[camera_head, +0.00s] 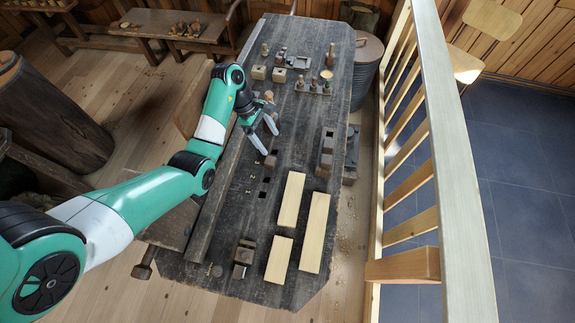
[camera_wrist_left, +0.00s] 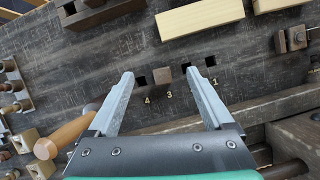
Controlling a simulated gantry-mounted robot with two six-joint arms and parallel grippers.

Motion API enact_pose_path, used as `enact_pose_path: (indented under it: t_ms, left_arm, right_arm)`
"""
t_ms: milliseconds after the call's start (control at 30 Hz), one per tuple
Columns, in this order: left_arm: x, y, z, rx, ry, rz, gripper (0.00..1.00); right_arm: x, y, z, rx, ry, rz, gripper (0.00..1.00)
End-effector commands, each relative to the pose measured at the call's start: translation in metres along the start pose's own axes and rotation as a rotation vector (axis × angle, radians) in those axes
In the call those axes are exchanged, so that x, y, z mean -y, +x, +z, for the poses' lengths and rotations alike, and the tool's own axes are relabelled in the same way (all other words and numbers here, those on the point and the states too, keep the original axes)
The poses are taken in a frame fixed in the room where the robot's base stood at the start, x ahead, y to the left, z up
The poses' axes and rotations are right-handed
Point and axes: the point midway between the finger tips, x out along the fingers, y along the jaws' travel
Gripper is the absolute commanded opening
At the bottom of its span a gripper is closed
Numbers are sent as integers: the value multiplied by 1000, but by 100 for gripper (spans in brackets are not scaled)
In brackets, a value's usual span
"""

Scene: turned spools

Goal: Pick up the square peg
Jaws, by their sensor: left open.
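A small brown square peg (camera_head: 270,161) is in the row of square holes in the dark bench; I see it nearly end-on in the left wrist view (camera_wrist_left: 163,74), above the numeral 3. How deep it sits is unclear. My left gripper (camera_head: 271,143) is open and above the bench, close to the peg in the head view. In the left wrist view the peg lies ahead between the spread fingers (camera_wrist_left: 165,90), with nothing visibly held. Dark open holes (camera_head: 267,180) flank it, marked with numerals such as 4 and 1. My right gripper is not in view.
Three pale boards (camera_head: 291,199) lie at the near right of the bench (camera_head: 225,225). Dark blocks (camera_head: 327,141) stand along the right edge. Spools and turned pieces (camera_head: 313,86) stand at the far end. A wooden handle (camera_wrist_left: 68,134) is close to the left finger.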

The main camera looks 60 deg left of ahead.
Motion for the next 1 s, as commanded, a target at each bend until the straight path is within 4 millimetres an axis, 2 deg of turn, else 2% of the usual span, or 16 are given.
enact_pose_path:
  t_ms: [33, 100, 233, 367, 467, 733, 1000]
  left_arm:
    - [2, 16, -22, 2, -35, 5, 85]
    - [3, 20, -40, 3, -70, 15, 85]
    - [3, 22, -59, 4, -107, 30, 85]
    - [3, 19, -62, 4, -115, 34, 85]
    - [3, 25, -62, 4, -113, 34, 85]
    - [2, 73, -63, 5, -111, 32, 85]
    - [1, 87, -61, 4, -112, 33, 85]
  right_arm:
    - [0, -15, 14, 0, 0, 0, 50]
    - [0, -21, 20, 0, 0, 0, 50]
    - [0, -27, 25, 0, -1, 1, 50]
    - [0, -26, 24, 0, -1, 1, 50]
    - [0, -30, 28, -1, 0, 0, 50]
    - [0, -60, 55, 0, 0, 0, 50]
    - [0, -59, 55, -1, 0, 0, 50]
